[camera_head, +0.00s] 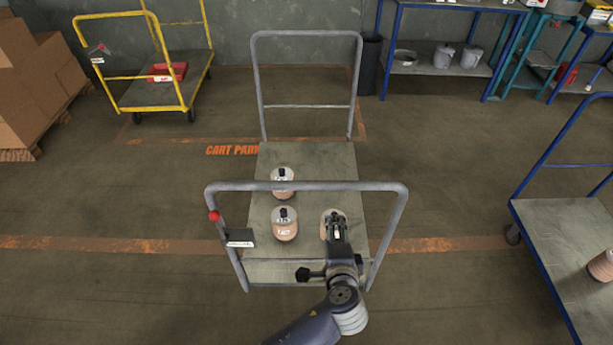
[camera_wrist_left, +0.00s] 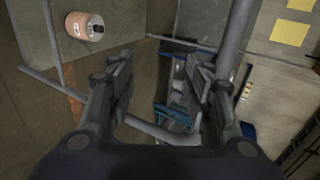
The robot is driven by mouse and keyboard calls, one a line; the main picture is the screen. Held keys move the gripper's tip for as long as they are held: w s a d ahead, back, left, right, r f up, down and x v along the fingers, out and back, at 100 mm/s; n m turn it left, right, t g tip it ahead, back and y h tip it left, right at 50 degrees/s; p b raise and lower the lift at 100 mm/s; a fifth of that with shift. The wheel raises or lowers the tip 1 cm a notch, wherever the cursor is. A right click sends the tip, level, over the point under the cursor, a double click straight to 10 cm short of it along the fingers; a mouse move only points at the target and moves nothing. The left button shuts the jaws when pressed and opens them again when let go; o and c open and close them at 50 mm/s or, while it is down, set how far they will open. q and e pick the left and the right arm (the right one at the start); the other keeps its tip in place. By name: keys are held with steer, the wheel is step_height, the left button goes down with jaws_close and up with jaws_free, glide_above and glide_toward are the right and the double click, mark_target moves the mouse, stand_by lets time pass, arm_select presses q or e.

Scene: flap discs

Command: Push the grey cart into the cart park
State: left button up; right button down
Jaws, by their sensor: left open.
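The grey cart (camera_head: 305,160) stands in the middle of the head view, with a tall tubular handle at its near and far ends. Several orange-brown disc stacks sit on its deck, including two at the left (camera_head: 283,182) (camera_head: 285,228) and one partly hidden behind my left gripper. My left gripper (camera_head: 337,228) is open at the right half of the near handle; contact cannot be told. The wrist view shows its spread fingers (camera_wrist_left: 165,85) with grey tubes near them. The orange cart park lettering (camera_head: 232,150) is beside the cart's far left. My right gripper is not in view.
A yellow cart (camera_head: 150,92) with a red bin stands back left, near stacked cardboard boxes (camera_head: 35,80). A blue cart (camera_head: 560,235) is at the right. A blue shelf (camera_head: 435,62) and a dark bin (camera_head: 370,62) stand along the back wall. An orange floor line (camera_head: 130,245) crosses beneath the grey cart.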

arm_select(q)
steer(key=t, duration=0.2)
glide_toward(342, 187)
steer(key=b+x, duration=0.2)
steer(key=x, duration=0.3)
steer(key=b+x, duration=0.3)
steer(key=x, duration=0.2)
steer(key=shift+f, duration=0.25)
steer(key=shift+w+b, duration=0.35)
steer(key=shift+w, duration=0.05)
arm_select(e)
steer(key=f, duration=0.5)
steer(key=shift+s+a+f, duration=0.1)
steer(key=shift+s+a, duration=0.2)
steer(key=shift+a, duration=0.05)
arm_select(q)
steer(key=shift+c, duration=0.3)
jaws_close()
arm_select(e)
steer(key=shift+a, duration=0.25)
